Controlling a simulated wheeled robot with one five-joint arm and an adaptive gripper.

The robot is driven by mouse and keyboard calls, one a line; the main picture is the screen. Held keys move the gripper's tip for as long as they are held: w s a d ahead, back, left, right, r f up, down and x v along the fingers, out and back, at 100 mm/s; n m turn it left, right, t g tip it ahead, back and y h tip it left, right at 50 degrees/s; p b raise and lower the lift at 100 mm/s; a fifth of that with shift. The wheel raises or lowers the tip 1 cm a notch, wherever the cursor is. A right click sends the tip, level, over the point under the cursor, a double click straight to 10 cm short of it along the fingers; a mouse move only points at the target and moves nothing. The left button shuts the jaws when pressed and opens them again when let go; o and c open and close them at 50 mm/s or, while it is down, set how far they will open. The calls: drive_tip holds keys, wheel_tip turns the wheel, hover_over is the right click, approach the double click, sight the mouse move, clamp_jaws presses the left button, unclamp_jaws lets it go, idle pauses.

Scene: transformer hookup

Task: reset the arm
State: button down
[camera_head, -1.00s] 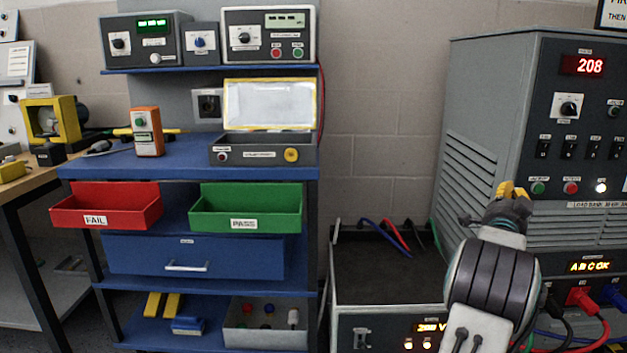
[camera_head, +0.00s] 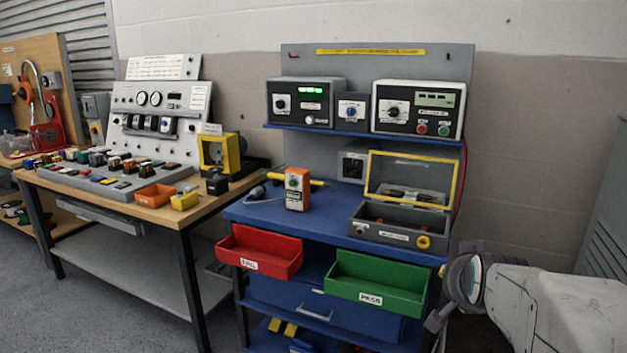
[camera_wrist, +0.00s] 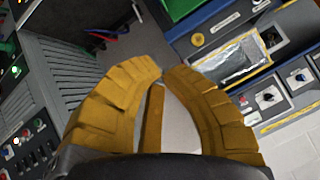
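My arm (camera_head: 550,305) shows at the lower right of the head view as pale links, with a round joint at its left end. My gripper is outside the head view. In the wrist view my gripper (camera_wrist: 163,71) has two ribbed yellow fingers that bow outward, with their tips almost meeting. No held object is clear at the tips. A yellow strip shows in the gap between the fingers, and I cannot tell what it is. Beyond the fingers are a grey vented cabinet (camera_wrist: 70,65) at left and the open test box (camera_wrist: 232,58) at right.
The blue bench (camera_head: 325,213) carries an orange handheld device (camera_head: 297,188) and an open grey box (camera_head: 390,237). A red FAIL bin (camera_head: 259,262) and a green PASS bin (camera_head: 372,296) hang in front. A wooden-topped table (camera_head: 160,212) stands left. Grey floor is open at lower left.

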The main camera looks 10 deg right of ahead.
drive_tip(key=s+a+r+n+g+y+p, duration=0.2)
drive_tip(key=s+a+n+p, duration=0.3)
drive_tip(key=s+a, duration=0.4)
drive_tip(key=s+a+r+n+g+y+p, duration=0.2)
drive_tip(key=s+a+n+p, duration=0.3)
drive_tip(key=s+a+p, duration=0.3)
drive_tip(key=s+a+r+g, duration=0.1)
drive_tip(key=s+a, duration=0.1)
drive_tip(key=s, duration=0.1)
drive_tip(key=shift+s+a+r+g+y, duration=0.3)
drive_tip(key=shift+r+g+y, duration=0.1)
idle(1.2)
